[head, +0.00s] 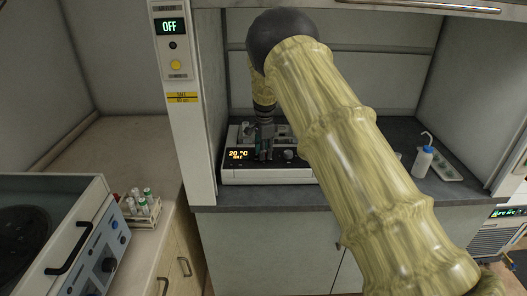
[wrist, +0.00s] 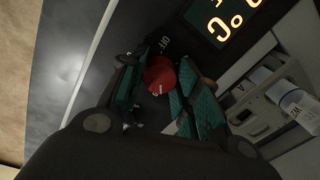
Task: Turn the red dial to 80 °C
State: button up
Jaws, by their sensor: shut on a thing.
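The red dial (wrist: 160,75) shows in the wrist view between the green pads of my gripper (head: 264,153). My gripper is shut on it, one finger on each side; in the head view the fingers hide the dial. The dial sits on the dark front panel of a white-edged device (head: 268,175) in the fume hood. The device's display (head: 238,154) reads 20 °C in orange, with a smaller line under it. Part of the display (wrist: 222,20) also shows in the wrist view. A grey knob (head: 288,154) is right of my gripper on the same panel.
The hood post (head: 180,90) carries an "OFF" display (head: 169,27) and a yellow button. A rack of tubes (head: 140,208) and a blue-panelled machine (head: 85,250) are at left.

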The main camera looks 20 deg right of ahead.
jog(key=shift+m, duration=0.6)
jog(key=shift+f, duration=0.1)
jog(key=o, duration=1)
jog(key=shift+d, duration=0.15)
jog(key=shift+r, duration=0.4)
jog(key=r, duration=1.1)
jog(key=shift+s+r, duration=0.1)
jog(key=shift+s, duration=0.25)
